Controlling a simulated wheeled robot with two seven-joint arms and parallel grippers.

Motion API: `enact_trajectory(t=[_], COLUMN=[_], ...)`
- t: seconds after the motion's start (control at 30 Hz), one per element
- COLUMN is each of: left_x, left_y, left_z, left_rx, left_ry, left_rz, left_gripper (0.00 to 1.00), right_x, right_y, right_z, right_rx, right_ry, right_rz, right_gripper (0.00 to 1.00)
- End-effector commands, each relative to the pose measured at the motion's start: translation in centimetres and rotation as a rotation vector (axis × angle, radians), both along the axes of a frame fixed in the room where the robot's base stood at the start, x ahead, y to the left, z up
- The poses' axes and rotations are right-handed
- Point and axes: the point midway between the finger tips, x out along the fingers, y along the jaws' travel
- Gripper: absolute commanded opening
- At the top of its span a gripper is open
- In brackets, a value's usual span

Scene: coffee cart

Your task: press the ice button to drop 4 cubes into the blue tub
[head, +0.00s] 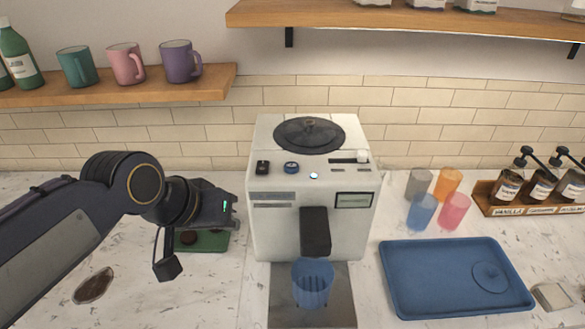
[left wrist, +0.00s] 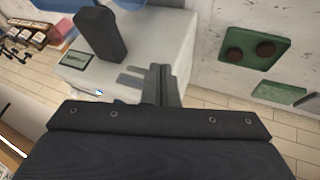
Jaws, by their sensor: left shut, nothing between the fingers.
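The white dispensing machine (head: 270,225) stands at the centre of the counter. Its top front edge carries a black switch (head: 262,168), a blue knob (head: 291,168) and a small pale round button (head: 313,176); I cannot read which is marked for ice. The blue tub (head: 312,285) stands upright below the black spout (head: 315,232). I cannot make out any cubes in it. My left gripper (head: 232,212) is shut and empty, just left of the machine's front and apart from the buttons. In the left wrist view, its closed fingers (left wrist: 160,76) show against the machine's body (left wrist: 150,45).
A blue tray (head: 425,290) lies to the right, with several coloured cups (head: 421,211) behind it. A syrup rack (head: 515,208) stands at far right. A green mat (head: 212,242) with dark round pieces lies behind my left gripper. Mugs (head: 180,62) sit on the upper left shelf.

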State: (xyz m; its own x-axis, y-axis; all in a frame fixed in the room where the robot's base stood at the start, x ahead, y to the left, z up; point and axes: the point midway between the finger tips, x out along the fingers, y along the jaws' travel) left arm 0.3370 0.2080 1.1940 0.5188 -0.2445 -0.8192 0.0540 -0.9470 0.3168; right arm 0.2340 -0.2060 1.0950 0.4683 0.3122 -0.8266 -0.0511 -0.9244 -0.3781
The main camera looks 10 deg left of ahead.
Motion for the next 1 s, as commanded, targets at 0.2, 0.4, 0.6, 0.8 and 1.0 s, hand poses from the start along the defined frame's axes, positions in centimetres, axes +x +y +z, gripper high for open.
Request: enact_trajectory(t=[0.2, 0.4, 0.6, 0.8, 1.0], left_x=[8.3, 13.8, 16.3, 16.5, 16.5], left_y=[-2.8, -5.2, -6.1, -6.2, -6.2], left_z=[6.7, 11.0, 13.0, 13.3, 13.2], left_rx=[-0.047, -0.138, -0.198, -0.207, -0.206], left_ry=[-0.05, -0.084, -0.098, -0.1, -0.1], left_rz=[-0.008, -0.004, 0.004, 0.006, 0.005], left_gripper=[0.0, 0.0, 0.0, 0.0, 0.0], right_x=[0.0, 0.0, 0.0, 0.0, 0.0], right_y=[0.0, 0.0, 0.0, 0.0, 0.0], right_z=[0.2, 0.4, 0.4, 0.4, 0.4], right_rx=[0.0, 0.0, 0.0, 0.0, 0.0], right_ry=[0.0, 0.0, 0.0, 0.0, 0.0], right_rz=[0.0, 0.0, 0.0, 0.0, 0.0], right_gripper=[0.4, 0.4, 0.4, 0.4, 0.4])
